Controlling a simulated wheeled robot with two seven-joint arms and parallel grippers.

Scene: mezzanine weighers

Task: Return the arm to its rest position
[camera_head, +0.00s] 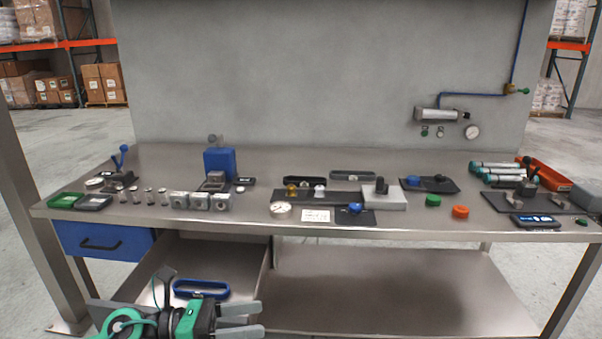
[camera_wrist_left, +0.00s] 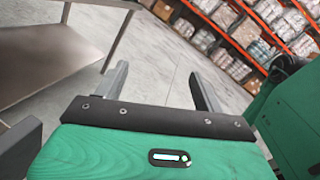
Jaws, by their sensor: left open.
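My left gripper (camera_head: 242,320) shows at the bottom of the head view, low in front of the bench. Its two grey fingers point right and are apart with nothing between them. In the left wrist view the fingers (camera_wrist_left: 158,88) are spread over bare floor, with no object between them. The left arm comes in from the lower left, with green and black parts. My right gripper is in neither view.
The steel bench (camera_head: 340,238) carries gauges, valves, blocks and fittings along its top. A blue drawer (camera_head: 103,241) is shut at left. The lower shelf (camera_head: 400,290) is bare.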

